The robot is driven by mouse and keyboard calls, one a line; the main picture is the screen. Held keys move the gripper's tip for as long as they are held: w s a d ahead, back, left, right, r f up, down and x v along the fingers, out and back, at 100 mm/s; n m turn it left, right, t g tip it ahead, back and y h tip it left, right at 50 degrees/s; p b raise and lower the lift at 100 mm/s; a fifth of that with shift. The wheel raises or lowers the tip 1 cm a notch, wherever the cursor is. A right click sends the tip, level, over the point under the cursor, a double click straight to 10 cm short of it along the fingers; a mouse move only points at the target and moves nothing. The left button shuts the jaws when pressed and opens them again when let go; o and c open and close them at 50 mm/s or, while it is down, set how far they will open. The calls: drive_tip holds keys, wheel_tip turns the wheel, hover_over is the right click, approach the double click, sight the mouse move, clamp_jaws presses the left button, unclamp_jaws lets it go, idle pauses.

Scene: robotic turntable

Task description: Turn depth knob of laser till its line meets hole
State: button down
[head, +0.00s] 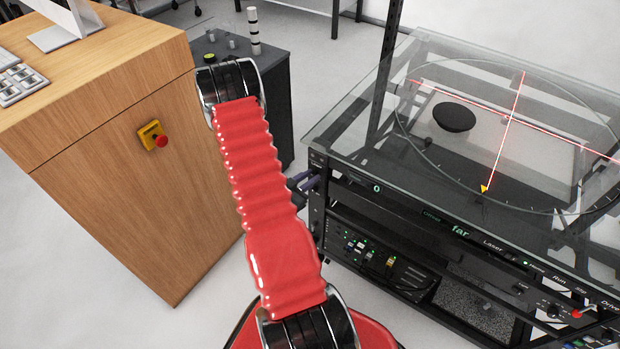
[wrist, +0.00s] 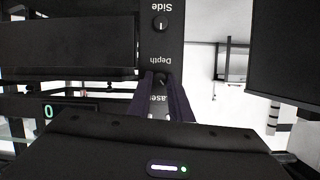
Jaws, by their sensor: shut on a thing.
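The depth knob (wrist: 161,78) is a small black knob on a dark panel in the wrist view, beside the upside-down word "Depth". My gripper (wrist: 163,84) has its dark purple fingers closed around the knob. In the head view my gripper (head: 308,182) reaches the left front corner of the black rack, and the knob is hidden there. Two red laser lines (head: 515,102) cross on the glass turntable top (head: 560,95). A black round piece (head: 454,117) sits left of the crossing, apart from both lines. I cannot make out a hole in it.
A side knob (wrist: 160,22) is on the same panel. A yellow pointer (head: 485,188) is at the near rim. A wooden desk (head: 120,170) with a red button stands left of my arm.

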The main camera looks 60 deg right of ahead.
drive_tip(key=n+g, duration=0.1)
drive_tip(key=n, duration=0.2)
drive_tip(key=n+g, duration=0.1)
drive_tip(key=shift+w+f+g, duration=0.2)
drive_tip(key=shift+w+g, duration=0.05)
drive_tip(key=shift+g, duration=0.05)
drive_tip(key=n+g, duration=0.1)
drive_tip(key=n, duration=0.1)
drive_tip(key=n+h, duration=0.1)
drive_tip(key=n, duration=0.2)
drive_tip(key=shift+w+f+g, duration=0.2)
drive_tip(key=shift+g, duration=0.2)
drive_tip(key=c, duration=1.6)
unclamp_jaws()
drive_tip(key=v, duration=1.3)
drive_tip(key=shift+w+a+r, duration=0.1)
drive_tip(key=shift+w+a, duration=0.15)
drive_tip(key=shift+a, duration=0.05)
